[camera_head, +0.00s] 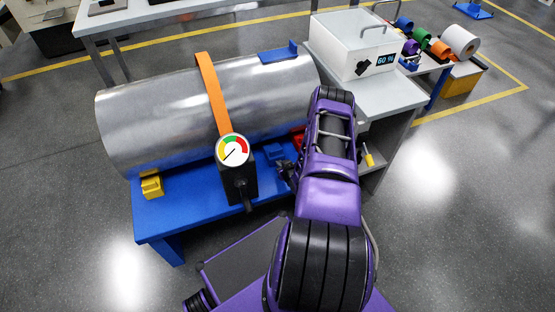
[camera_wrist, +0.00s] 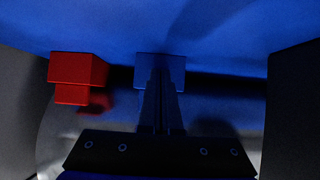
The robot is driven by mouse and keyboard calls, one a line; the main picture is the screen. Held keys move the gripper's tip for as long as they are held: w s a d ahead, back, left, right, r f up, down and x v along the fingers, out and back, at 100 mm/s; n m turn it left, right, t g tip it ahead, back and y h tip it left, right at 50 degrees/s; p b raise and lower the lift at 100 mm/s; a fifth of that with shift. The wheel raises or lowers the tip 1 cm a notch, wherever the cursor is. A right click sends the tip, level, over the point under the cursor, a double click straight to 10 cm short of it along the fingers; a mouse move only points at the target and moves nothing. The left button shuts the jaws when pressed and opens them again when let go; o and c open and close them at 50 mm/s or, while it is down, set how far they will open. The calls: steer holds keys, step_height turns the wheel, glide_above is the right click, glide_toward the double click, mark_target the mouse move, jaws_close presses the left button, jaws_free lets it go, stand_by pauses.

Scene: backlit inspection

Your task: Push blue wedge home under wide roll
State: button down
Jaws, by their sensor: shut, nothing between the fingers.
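The wide roll (camera_head: 165,115) is a big shiny metal cylinder lying on a blue bench (camera_head: 190,207). The blue wedge (camera_head: 273,152) sits on the bench at the roll's front side, right of the gauge. It also shows in the wrist view (camera_wrist: 177,66), partly hidden behind my fingers. My gripper (camera_head: 286,172) is shut and empty, its tips at the wedge in the wrist view (camera_wrist: 160,75). I cannot tell whether they touch it, nor whether the wedge touches the roll.
A red wedge (camera_wrist: 78,70) stands beside the blue one; a yellow wedge (camera_head: 152,184) is at the left. An orange strap (camera_head: 208,90) with a round gauge (camera_head: 232,150) crosses the roll.

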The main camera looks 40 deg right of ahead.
steer(key=shift+w+d, duration=0.15)
steer(key=shift+w, duration=0.5)
steer(key=shift+w+d, duration=0.15)
steer(key=shift+w, duration=0.45)
steer(key=shift+s+a+p, duration=0.25)
steer(key=shift+s+p, duration=0.05)
steer(key=shift+s, duration=0.7)
steer(key=shift+s+a+p, duration=0.2)
steer(key=shift+s+p, duration=0.1)
steer(key=shift+s, duration=0.7)
steer(key=p+v, duration=0.3)
steer(key=v, duration=1.4)
steer(key=shift+r, duration=0.25)
steer(key=shift+s, duration=0.1)
